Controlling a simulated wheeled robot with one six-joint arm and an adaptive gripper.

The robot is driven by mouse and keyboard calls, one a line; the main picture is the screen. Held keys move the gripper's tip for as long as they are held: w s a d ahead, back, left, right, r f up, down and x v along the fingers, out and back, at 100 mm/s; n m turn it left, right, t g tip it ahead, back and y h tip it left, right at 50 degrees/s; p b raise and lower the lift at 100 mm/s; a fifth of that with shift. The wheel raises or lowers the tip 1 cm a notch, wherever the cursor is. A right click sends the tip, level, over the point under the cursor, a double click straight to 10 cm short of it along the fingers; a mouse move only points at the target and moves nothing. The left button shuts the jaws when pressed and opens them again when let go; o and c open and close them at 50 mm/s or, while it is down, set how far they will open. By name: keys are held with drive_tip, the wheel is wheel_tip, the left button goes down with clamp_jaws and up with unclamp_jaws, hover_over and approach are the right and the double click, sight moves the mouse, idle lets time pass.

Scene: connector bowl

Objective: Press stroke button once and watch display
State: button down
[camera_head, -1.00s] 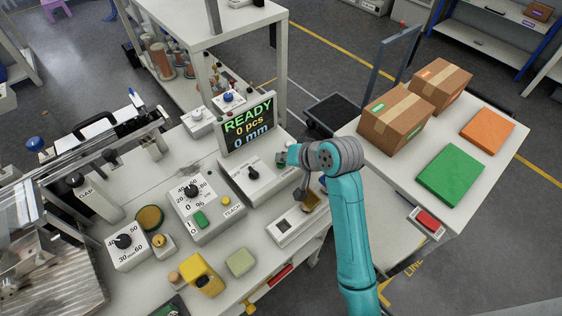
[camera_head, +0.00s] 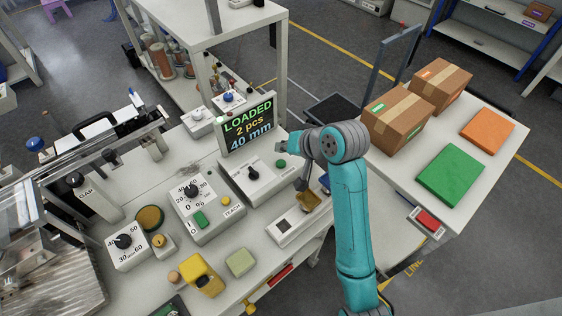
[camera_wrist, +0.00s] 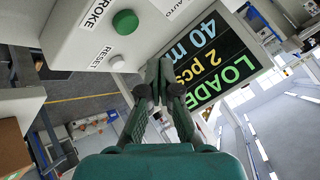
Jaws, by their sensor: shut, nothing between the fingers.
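The display (camera_head: 248,125) stands at the back of the bench and reads "LOADED 2 pcs 40 mm". It also fills the right of the wrist view (camera_wrist: 205,58). The green stroke button (camera_wrist: 125,22) sits on a pale panel at the top of the wrist view, beside a partly cut-off "STROKE" label. In the head view the green button (camera_head: 281,163) shows on the control box beside my arm. My gripper (camera_wrist: 160,68) is shut and empty. In the wrist view its tips lie below and right of the button, near the panel edge, not covering it.
A white reset button (camera_wrist: 118,63) is close to my fingertips. A box with a black selector knob (camera_head: 253,174) and a dial box (camera_head: 191,190) stand on the bench. Cartons (camera_head: 397,118) and a green mat (camera_head: 450,174) lie on a side table at right.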

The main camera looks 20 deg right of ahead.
drive_tip(key=shift+r, duration=0.95)
